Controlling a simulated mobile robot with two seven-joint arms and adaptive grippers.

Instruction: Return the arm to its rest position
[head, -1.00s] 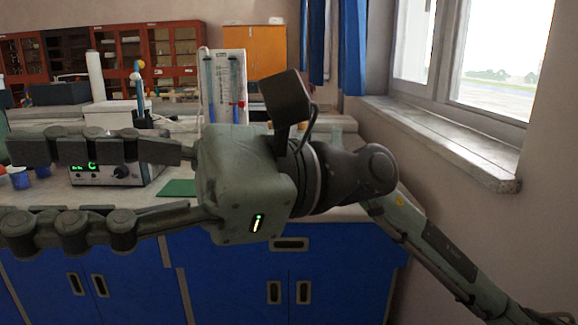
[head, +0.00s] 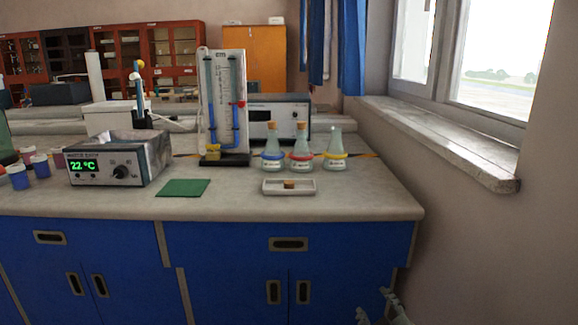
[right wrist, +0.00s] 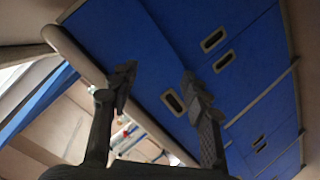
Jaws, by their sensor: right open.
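My right gripper (right wrist: 158,74) shows in the right wrist view with its two fingers apart and nothing between them. Beyond the fingers are the blue cabinet fronts and the bench edge, seen at a slant. In the head view only a small grey-green part of my right arm shows low at the bottom, right of the cabinet doors and below the bench top. The rest of it is out of frame. My left gripper is in neither view.
A window sill (head: 450,145) juts out at right.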

